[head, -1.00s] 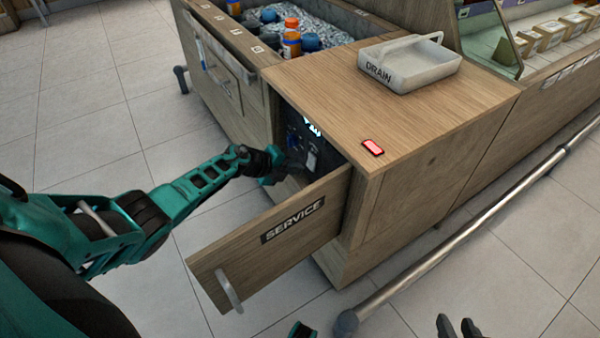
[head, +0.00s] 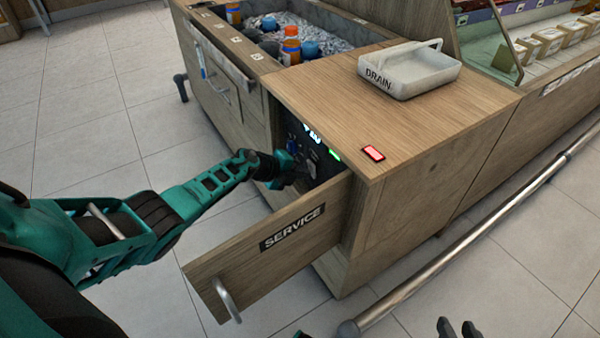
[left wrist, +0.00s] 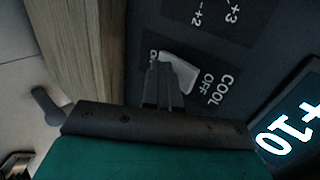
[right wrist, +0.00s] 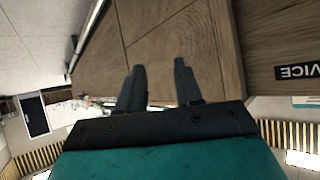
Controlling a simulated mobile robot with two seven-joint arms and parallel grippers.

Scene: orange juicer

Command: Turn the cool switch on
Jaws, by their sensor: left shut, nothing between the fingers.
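The white cool switch (left wrist: 178,72) sits on a dark panel in the left wrist view, between a partly hidden ON label and the OFF and COOL lettering (left wrist: 216,88). Which way it is set I cannot tell for sure. My left gripper (left wrist: 160,68) is shut and empty, its fingertips against or just in front of the switch's ON side. In the head view the left gripper (head: 303,178) reaches behind the open SERVICE door (head: 285,240) to the panel (head: 322,165). My right gripper (right wrist: 159,68) is open and empty; its fingertips show at the head view's bottom edge (head: 457,328).
A lit display (left wrist: 297,122) reads +10 beside the switch. A green light (head: 335,155) glows on the panel. A red light (head: 373,153) and a DRAIN tray (head: 410,75) are on the counter top. A metal rail (head: 470,240) runs along the right floor.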

